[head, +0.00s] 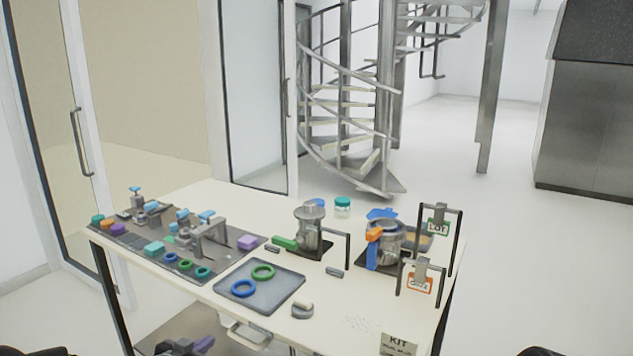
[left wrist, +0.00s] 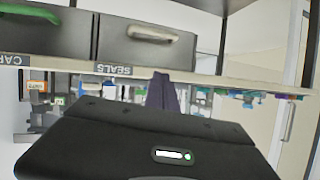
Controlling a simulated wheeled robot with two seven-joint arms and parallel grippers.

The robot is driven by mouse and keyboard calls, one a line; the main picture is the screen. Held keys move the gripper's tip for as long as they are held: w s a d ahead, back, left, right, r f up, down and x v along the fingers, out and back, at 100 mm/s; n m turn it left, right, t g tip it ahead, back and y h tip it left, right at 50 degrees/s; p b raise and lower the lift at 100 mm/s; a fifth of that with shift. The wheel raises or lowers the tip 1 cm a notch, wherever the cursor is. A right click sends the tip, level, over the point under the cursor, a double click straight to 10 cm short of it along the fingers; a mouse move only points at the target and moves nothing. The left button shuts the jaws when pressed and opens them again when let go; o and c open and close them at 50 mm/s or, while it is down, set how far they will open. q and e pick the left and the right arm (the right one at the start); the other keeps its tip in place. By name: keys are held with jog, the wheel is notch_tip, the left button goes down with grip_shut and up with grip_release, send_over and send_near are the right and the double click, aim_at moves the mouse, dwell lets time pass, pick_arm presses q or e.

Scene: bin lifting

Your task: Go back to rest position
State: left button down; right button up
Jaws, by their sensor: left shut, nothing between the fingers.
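My left gripper (head: 204,343) shows at the bottom of the head view, low in front of the table's near edge. In the left wrist view its dark fingers (left wrist: 164,92) are together with nothing between them. The gripper is apart from the table (head: 200,200) and everything on it. My right gripper is in neither view.
The table holds a dark mat (head: 215,268) with coloured parts, a grey tray (head: 290,291) with a blue and a green ring, and metal fixtures (head: 310,228). A drawer labelled SEALS (left wrist: 143,45) hangs under the tabletop. A spiral staircase (head: 355,110) stands behind.

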pick_arm(q)
jog(key=s+d+f+n+g, duration=0.3)
jog(key=s+d+f, duration=0.3)
jog(key=s+f, duration=0.3)
jog(key=s+d+f+n+g, duration=0.25)
jog(key=s+d+f, duration=0.25)
jog(key=s+f, duration=0.45)
jog(key=s+d+f+g, duration=0.2)
jog(key=s+d+g, duration=0.1)
jog(key=s, duration=0.8)
jog(key=s+d+f+g, duration=0.3)
jog(key=s+d, duration=0.3)
jog(key=s, duration=0.6)
jog(key=shift+s+d+f+n+h, duration=0.2)
jog(key=shift+n+h, duration=0.1)
jog(key=shift+n, duration=0.15)
jog(key=shift+g, duration=0.25)
